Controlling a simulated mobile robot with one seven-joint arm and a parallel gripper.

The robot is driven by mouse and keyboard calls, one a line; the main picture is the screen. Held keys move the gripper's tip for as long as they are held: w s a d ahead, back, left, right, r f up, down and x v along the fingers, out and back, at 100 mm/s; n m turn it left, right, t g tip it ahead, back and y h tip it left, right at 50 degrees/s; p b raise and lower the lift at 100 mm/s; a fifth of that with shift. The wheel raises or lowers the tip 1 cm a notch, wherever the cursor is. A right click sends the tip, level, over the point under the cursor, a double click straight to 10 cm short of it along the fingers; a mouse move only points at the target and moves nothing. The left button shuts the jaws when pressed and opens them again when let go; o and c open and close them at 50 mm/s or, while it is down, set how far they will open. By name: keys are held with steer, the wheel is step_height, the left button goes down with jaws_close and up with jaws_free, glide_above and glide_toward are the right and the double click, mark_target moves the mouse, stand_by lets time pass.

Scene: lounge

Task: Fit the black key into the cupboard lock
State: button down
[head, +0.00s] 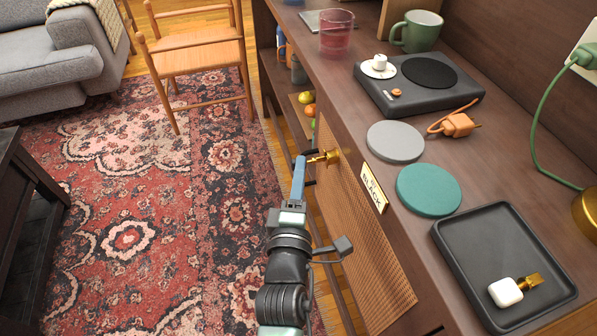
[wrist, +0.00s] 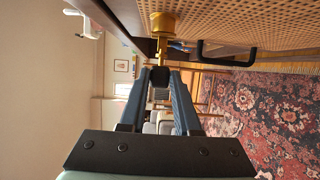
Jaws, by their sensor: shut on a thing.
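My gripper (head: 303,160), with blue fingers, is at the cupboard's front edge, beside the brass lock (head: 331,156). In the wrist view, my gripper (wrist: 159,75) is shut on the black head of the black key (wrist: 159,78). The key's brass shaft points away from the fingers to the round brass lock (wrist: 163,24) and appears to meet it. I cannot tell how deep the tip is. The cupboard (head: 355,215) has a woven door and a label (head: 374,188) reading "BLACK". In the head view the key is mostly hidden by the fingers.
A dark tray (head: 460,262) on the cupboard top holds a white-headed key (head: 507,291). Teal (head: 428,189) and grey (head: 395,142) discs lie near the front edge. A black door handle (wrist: 227,62) is close to the lock. A wooden chair (head: 200,58) stands beyond; open rug lies left.

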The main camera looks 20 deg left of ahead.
steer(key=shift+w+d+r+p, duration=0.1)
steer(key=shift+w+d+p, duration=0.25)
steer(key=shift+p, duration=0.6)
steer(key=shift+w+d+p, duration=0.15)
steer(key=shift+d+p, duration=0.35)
steer(key=shift+p, duration=0.4)
steer(key=c, duration=0.5)
jaws_free()
steer(key=shift+c, duration=0.2)
steer(key=v, duration=0.6)
stand_by(0.6)
